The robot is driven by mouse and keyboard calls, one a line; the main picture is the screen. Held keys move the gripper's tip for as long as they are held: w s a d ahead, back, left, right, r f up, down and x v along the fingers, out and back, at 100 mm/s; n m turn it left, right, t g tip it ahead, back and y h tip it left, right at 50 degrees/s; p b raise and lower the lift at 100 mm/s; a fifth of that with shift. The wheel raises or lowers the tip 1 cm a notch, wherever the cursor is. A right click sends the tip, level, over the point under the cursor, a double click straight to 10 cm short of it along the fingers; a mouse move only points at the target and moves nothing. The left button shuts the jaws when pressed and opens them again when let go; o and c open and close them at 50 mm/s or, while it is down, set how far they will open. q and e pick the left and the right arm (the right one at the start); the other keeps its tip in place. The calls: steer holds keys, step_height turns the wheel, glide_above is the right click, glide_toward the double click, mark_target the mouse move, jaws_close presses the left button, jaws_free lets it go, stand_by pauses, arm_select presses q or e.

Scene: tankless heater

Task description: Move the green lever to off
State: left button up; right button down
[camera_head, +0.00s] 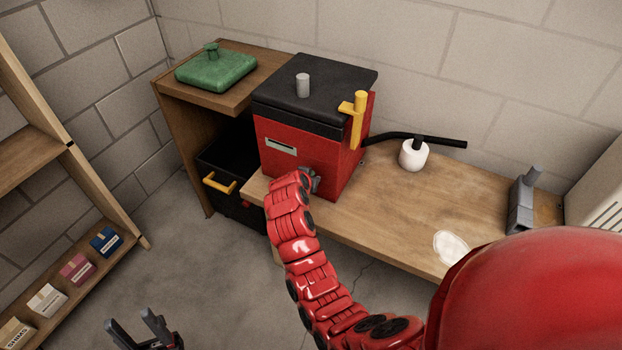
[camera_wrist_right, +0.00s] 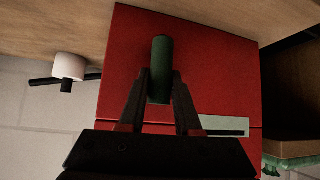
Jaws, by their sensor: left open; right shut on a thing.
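The green lever (camera_wrist_right: 161,62) shows in the right wrist view as a dark green cylinder standing out from the red front of the heater box. In the head view my red right arm hides it. My right gripper (camera_wrist_right: 160,90) is shut on the lever, one finger on each side. The red heater (camera_head: 290,158) has a black lid and a pale label slot on its front; it also shows in the right wrist view (camera_wrist_right: 220,65). My left gripper (camera_head: 137,328) is open and empty, low at the bottom left of the head view, far from the heater.
The heater stands on a wooden bench (camera_head: 400,205). A yellow handle (camera_head: 356,118) is on its right side. A white round piece with a black bar (camera_head: 413,155) and a grey clamp-like tool (camera_head: 521,205) are to the right. A black bin (camera_head: 225,165) and shelves are left.

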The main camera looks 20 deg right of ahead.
steer(key=shift+a+f, duration=0.1)
steer(key=shift+f, duration=0.05)
steer(key=c, duration=0.6)
jaws_free()
steer(key=shift+s+a+r, duration=0.2)
steer(key=shift+a+r, duration=0.05)
steer(key=shift+r, duration=0.2)
steer(key=v, duration=1.6)
steer(key=shift+s, duration=0.25)
steer(key=shift+w+r, duration=0.1)
